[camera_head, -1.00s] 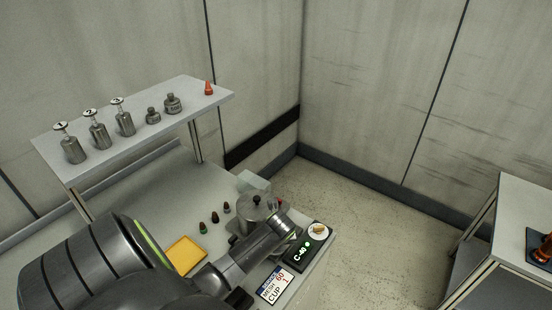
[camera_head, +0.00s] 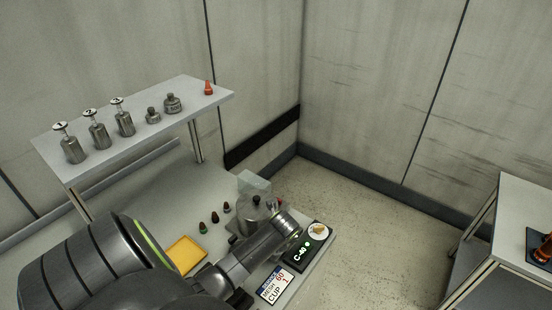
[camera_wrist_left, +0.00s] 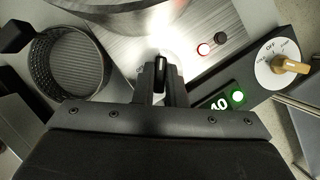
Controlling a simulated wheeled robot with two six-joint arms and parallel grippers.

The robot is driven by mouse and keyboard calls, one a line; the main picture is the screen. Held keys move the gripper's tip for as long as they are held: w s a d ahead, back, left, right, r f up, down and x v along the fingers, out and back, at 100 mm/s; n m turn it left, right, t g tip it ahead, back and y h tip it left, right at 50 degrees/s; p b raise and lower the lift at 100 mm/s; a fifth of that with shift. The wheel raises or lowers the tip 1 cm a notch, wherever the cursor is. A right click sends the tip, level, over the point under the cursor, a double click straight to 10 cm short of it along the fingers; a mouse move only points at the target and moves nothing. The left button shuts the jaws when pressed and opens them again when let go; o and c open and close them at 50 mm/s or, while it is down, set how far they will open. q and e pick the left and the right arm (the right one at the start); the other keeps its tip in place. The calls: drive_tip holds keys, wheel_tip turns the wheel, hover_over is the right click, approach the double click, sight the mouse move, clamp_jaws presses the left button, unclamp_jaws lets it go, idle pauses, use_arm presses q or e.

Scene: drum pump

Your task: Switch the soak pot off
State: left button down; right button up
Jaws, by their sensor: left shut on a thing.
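The soak pot (camera_head: 254,212) is a metal vessel with a lidded top, on the bench corner. My left gripper (camera_wrist_left: 161,82) is shut on a small black switch lever (camera_wrist_left: 161,68) at the front of that plate. In the head view my left arm covers the fingertips. My right gripper is in neither view.
A C-40 box (camera_head: 304,250) with a lit green lamp and a tan-knobbed dial (camera_wrist_left: 290,65) stands right of the gripper. A mesh cup (camera_wrist_left: 72,62) is on the left. A yellow tray (camera_head: 185,255) and several small bottles are nearby. A shelf (camera_head: 190,115) stands behind.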

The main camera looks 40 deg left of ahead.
use_arm(q)
drive_tip(key=n, duration=0.2)
drive_tip(key=n+g, duration=0.1)
drive_tip(key=n, duration=0.1)
drive_tip(key=shift+w+g+y, duration=0.15)
drive_tip(key=shift+g+y, duration=0.15)
drive_tip(key=n+g, duration=0.1)
drive_tip(key=n, duration=0.3)
drive_tip(key=shift+w, duration=0.1)
drive_tip(key=n+g, duration=0.2)
drive_tip(key=n, duration=0.2)
drive_tip(key=shift+w+h, duration=0.1)
drive_tip(key=shift+h, duration=0.3)
drive_tip(key=shift+n+g+h, duration=0.3)
drive_tip(key=shift+n+g, duration=0.1)
drive_tip(key=shift+n, duration=1.1)
drive_tip(key=c, duration=1.5)
unclamp_jaws()
